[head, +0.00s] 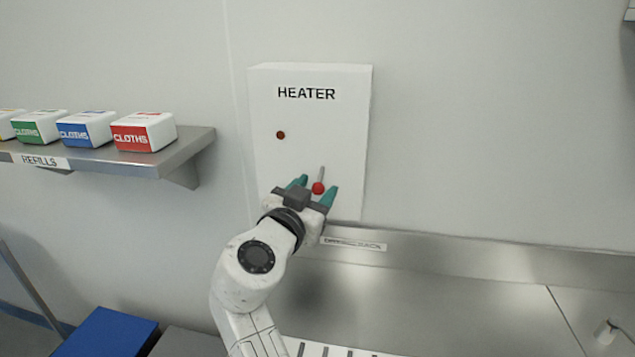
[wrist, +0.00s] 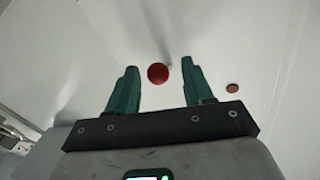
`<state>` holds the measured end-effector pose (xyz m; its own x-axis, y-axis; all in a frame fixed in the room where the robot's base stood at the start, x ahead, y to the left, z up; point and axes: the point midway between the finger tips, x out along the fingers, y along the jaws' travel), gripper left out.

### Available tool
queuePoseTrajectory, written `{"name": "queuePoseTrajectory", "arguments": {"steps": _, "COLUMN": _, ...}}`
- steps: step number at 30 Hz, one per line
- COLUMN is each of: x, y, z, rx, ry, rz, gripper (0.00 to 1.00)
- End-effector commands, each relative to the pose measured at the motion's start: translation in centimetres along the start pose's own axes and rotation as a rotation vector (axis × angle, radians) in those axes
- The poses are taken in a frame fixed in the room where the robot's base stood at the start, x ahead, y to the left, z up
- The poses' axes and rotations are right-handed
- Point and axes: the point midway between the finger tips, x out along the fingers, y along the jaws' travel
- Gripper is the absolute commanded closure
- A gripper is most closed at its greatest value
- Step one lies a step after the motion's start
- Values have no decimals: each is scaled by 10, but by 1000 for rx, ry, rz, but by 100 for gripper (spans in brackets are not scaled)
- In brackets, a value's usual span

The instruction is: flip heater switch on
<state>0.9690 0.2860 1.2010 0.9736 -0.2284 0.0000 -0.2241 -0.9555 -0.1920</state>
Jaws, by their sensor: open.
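The white heater box (head: 345,120) is on the wall, with HEATER in black letters and a dark red round lamp (head: 280,135) that looks unlit. Its switch is a short metal lever with a red ball tip (head: 318,188), and the lever hangs downward. The red ball also shows in the wrist view (wrist: 158,73), between and just beyond the tips of the teal fingers. My gripper (head: 313,187) is open in front of the lower part of the box, one finger on each side of the ball. I cannot tell whether a finger touches the ball or lever. The lamp shows at right in the wrist view (wrist: 232,87).
A metal shelf (head: 190,145) marked REFILLS juts from the wall at left, holding several boxes of cloths (head: 145,132). A steel counter with a raised back edge (head: 450,254) runs below the heater. A blue box (head: 108,333) is at lower left. The wall right of the heater is clear.

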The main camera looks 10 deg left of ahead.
Motion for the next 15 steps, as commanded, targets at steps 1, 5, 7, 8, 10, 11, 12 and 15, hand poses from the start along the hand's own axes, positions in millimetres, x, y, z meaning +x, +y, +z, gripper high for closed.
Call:
{"name": "queuePoseTrajectory", "arguments": {"steps": 1, "x": 6, "y": 0, "z": -1, "rx": -2, "ry": 0, "rz": 2, "gripper": 49}}
{"name": "queuePoseTrajectory", "arguments": {"steps": 5, "x": 14, "y": 1, "z": 0, "rx": 0, "ry": 0, "rz": 1, "gripper": 49}}
{"name": "queuePoseTrajectory", "arguments": {"steps": 7, "x": 16, "y": 0, "z": 0, "rx": 0, "ry": 0, "rz": 1, "gripper": 49}}
{"name": "queuePoseTrajectory", "arguments": {"steps": 8, "x": 16, "y": 0, "z": 0, "rx": 0, "ry": 0, "rz": 1, "gripper": 49}}
{"name": "queuePoseTrajectory", "arguments": {"steps": 10, "x": 16, "y": 0, "z": 0, "rx": 0, "ry": 0, "rz": 0, "gripper": 49}}
{"name": "queuePoseTrajectory", "arguments": {"steps": 11, "x": 16, "y": 0, "z": 0, "rx": 0, "ry": 0, "rz": 0, "gripper": 49}}
{"name": "queuePoseTrajectory", "arguments": {"steps": 12, "x": 16, "y": 0, "z": 0, "rx": 0, "ry": 0, "rz": 0, "gripper": 49}}
{"name": "queuePoseTrajectory", "arguments": {"steps": 15, "x": 16, "y": 0, "z": 0, "rx": 0, "ry": 0, "rz": 0, "gripper": 51}}
